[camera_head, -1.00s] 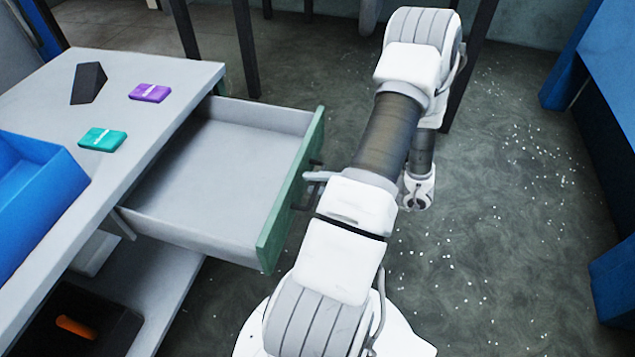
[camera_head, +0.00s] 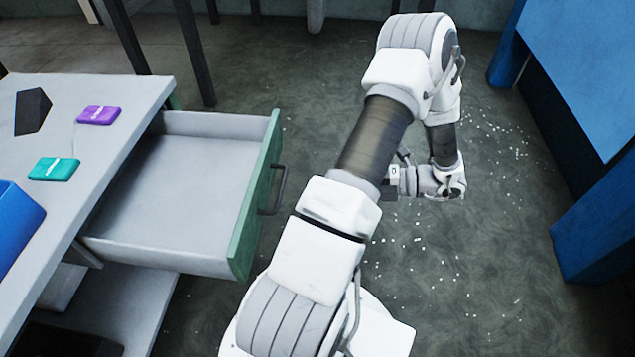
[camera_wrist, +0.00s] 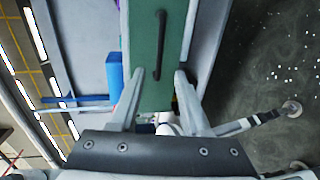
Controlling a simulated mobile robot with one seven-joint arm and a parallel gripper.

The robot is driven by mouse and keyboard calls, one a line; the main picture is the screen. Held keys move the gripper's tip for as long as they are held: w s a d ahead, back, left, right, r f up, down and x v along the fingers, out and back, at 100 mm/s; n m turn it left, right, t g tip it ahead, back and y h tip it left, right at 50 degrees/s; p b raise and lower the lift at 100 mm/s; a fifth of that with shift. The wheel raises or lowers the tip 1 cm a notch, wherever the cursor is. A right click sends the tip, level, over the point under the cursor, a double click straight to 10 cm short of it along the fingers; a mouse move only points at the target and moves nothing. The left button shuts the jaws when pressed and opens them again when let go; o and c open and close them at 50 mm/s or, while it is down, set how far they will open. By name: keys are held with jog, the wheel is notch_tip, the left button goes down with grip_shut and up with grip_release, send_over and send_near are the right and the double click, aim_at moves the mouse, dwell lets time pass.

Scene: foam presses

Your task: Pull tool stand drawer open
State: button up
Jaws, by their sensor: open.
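The tool stand (camera_head: 95,135) is at the left with its drawer (camera_head: 165,200) pulled well out; the grey inside is empty. The drawer has a green front (camera_head: 250,215) with a dark bar handle (camera_head: 281,190). In the wrist view the green front (camera_wrist: 142,45) and its handle (camera_wrist: 161,35) are straight ahead. My gripper (camera_wrist: 160,74) is open and empty. Its fingertips appear on either side of the handle in the wrist view, but the head view shows my gripper (camera_head: 391,183) apart from it, to the right. My arm partly hides the gripper there.
A purple box (camera_head: 98,115), a teal box (camera_head: 54,169) and a black wedge (camera_head: 32,111) lie on the stand top, beside a blue bin (camera_head: 18,225). Blue furniture (camera_head: 585,80) stands at the right. The floor between is clear apart from scattered white specks.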

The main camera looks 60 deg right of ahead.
jog(key=shift+v, duration=1.25)
jog(key=w+a+r+n+g+y+p, duration=0.1)
jog(key=w+a+r+n+g+y, duration=0.1)
jog(key=w+a+r+n+g, duration=0.85)
jog(key=w+a+r+n+g+y+p, duration=0.15)
jog(key=w+a+r+n+g, duration=0.45)
jog(key=n, duration=0.9)
jog(key=a+r+n+t+h+p, duration=0.5)
jog(key=a+r+n, duration=1.1)
jog(key=n, duration=0.8)
jog(key=a+t+h, duration=0.2)
jog(key=h, duration=0.2)
jog(key=shift+w+a+r+p, duration=0.25)
jog(key=shift+w+a+p, duration=0.05)
jog(key=shift+w+a, duration=0.1)
